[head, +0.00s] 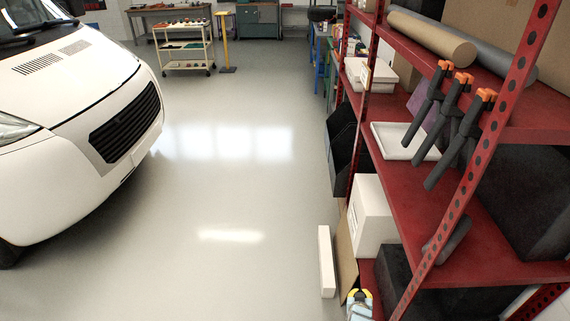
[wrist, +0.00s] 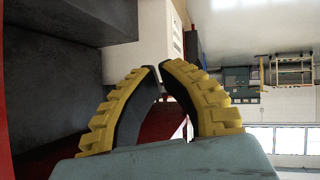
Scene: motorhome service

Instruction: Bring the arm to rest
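My gripper (wrist: 158,68) fills the lower middle of the wrist view, with two curved yellow fingers with dark inner pads on a grey-blue body. The fingertips come together at the top with only a thin gap, and nothing is seen held between them. In the head view a small light-blue and yellow part, my gripper (head: 358,297), shows at the bottom edge, beside the lower part of the red shelf rack (head: 455,225). The rest of my arm is out of view.
A white box (head: 372,215) stands on the rack, and a long white box (head: 326,262) stands on the floor beside it. Black clamps with orange tips (head: 436,105) hang out over the rack's edge. A white motorhome (head: 70,130) is at left. The grey floor (head: 225,190) between is clear.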

